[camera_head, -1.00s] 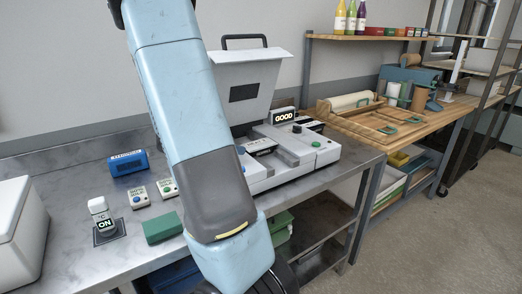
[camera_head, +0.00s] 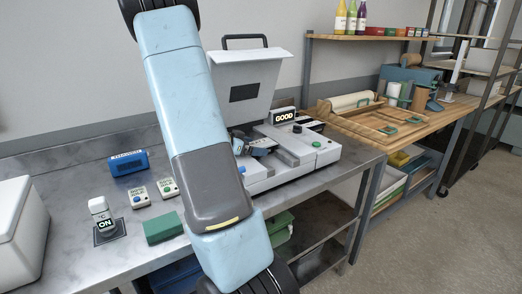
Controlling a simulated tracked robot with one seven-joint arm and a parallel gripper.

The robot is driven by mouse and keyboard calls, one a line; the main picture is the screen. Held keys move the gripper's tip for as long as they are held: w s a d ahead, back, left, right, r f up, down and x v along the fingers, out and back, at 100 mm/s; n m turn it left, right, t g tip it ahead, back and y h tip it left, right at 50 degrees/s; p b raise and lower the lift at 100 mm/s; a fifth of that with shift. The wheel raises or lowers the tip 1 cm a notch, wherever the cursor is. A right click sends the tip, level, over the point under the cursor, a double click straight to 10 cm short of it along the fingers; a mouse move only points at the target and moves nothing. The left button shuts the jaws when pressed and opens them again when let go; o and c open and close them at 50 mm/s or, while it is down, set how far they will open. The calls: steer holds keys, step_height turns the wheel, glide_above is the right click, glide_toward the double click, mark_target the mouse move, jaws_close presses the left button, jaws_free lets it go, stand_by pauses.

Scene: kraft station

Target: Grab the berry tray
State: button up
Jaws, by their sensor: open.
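I cannot make out a berry tray in the head view; my arm hides part of the bench and machine. A small blue and dark piece, which looks like the end of my arm with my gripper (camera_head: 262,146), shows just right of my large arm link, over the left part of the grey-white machine (camera_head: 318,152). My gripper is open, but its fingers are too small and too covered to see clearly. I see nothing held in it.
A blue box (camera_head: 128,163), two small button boxes, a green block (camera_head: 163,227) and an ON switch (camera_head: 104,221) stand on the metal bench (camera_head: 70,157). A white container (camera_head: 18,228) is far left.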

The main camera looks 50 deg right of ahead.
steer(key=c, duration=1.1)
steer(key=shift+r, duration=0.1)
